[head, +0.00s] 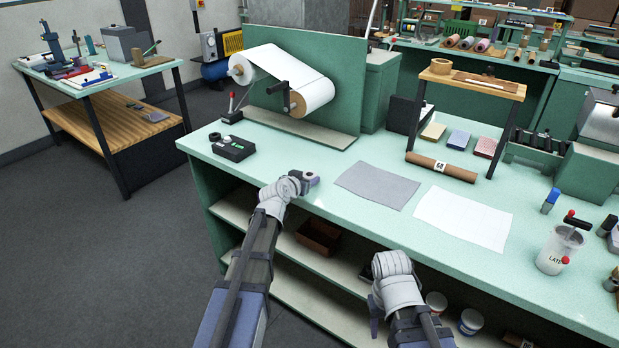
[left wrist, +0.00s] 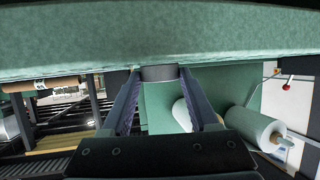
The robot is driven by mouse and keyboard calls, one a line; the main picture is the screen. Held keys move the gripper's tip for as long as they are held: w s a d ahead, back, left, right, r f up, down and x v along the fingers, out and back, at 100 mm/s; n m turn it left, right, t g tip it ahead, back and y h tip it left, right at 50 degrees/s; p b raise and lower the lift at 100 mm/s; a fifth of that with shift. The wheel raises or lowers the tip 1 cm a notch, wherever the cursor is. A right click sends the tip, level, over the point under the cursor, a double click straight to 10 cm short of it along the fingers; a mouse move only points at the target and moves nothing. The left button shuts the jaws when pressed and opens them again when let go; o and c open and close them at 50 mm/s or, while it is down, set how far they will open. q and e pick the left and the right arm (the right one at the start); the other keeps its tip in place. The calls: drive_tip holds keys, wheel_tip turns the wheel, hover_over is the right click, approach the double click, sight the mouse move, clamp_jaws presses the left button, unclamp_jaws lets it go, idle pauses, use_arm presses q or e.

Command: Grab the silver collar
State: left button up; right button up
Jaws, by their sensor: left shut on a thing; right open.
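My left gripper (head: 305,182) is at the front edge of the green workbench (head: 345,170). In the left wrist view its two fingers (left wrist: 158,80) are shut on a short grey round piece, the silver collar (left wrist: 158,73), held between the fingertips. In the head view only a small part of the collar (head: 313,179) shows by the fingers. I cannot tell whether it still touches the bench. My right gripper (head: 375,312) is open, low in front of the bench, mostly hidden by its wrist.
A grey sheet (head: 375,185) and a white sheet (head: 463,218) lie right of my left gripper. A black control box (head: 233,148) is to its left, a paper roll (head: 305,85) behind. A plastic cup (head: 555,252) stands at the right. A brown bin (head: 318,237) sits on the shelf below.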

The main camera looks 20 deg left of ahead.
use_arm(q)
drive_tip(key=c, duration=0.3)
drive_tip(key=shift+r, duration=0.1)
wheel_tip(320, 180, up, 10)
drive_tip(key=p, duration=1)
